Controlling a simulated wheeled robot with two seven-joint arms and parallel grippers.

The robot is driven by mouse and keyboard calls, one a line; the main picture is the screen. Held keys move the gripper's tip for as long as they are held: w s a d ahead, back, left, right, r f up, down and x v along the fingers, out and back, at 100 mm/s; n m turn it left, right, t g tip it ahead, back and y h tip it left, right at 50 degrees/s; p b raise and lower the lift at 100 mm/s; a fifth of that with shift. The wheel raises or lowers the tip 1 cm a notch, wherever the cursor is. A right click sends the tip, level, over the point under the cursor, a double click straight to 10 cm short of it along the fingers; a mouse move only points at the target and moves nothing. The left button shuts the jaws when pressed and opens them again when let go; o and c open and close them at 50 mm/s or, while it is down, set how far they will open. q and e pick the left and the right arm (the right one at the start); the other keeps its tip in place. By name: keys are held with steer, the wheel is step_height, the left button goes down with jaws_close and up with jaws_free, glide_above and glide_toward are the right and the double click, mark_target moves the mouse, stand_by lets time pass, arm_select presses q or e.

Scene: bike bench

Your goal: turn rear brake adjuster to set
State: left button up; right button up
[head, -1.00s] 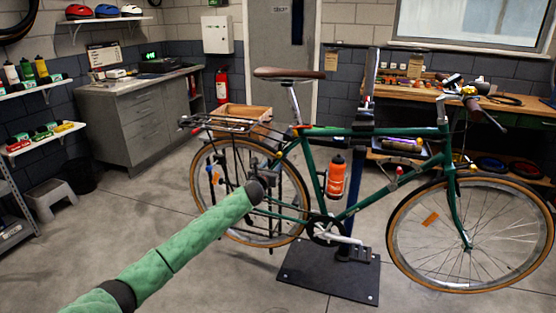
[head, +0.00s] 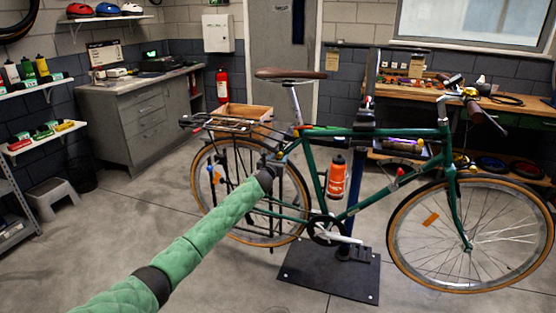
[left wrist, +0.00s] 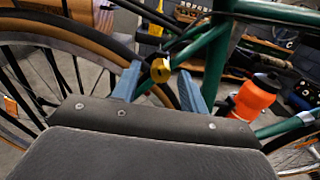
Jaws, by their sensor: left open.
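The rear brake adjuster, a gold round knob (left wrist: 160,70), shows in the left wrist view near the green frame tubes and the rear wheel. My left gripper (left wrist: 160,82) is open, with one blue-grey finger on each side of the knob in that picture. I cannot tell whether either finger touches it. In the head view my left gripper (head: 277,162) reaches the rear of the green bike (head: 385,132), below the saddle, and its own wrist largely hides the fingers and the knob. My right gripper is not in view.
The rear wheel (head: 197,190) and rear rack (head: 215,123) are close to my left arm. An orange bottle (head: 337,178) sits on the frame; it also shows in the left wrist view (left wrist: 256,96). The bike is on a stand with a black base plate (head: 320,283).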

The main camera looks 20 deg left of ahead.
arm_select(q)
jaws_close()
steer(key=shift+n, duration=0.3)
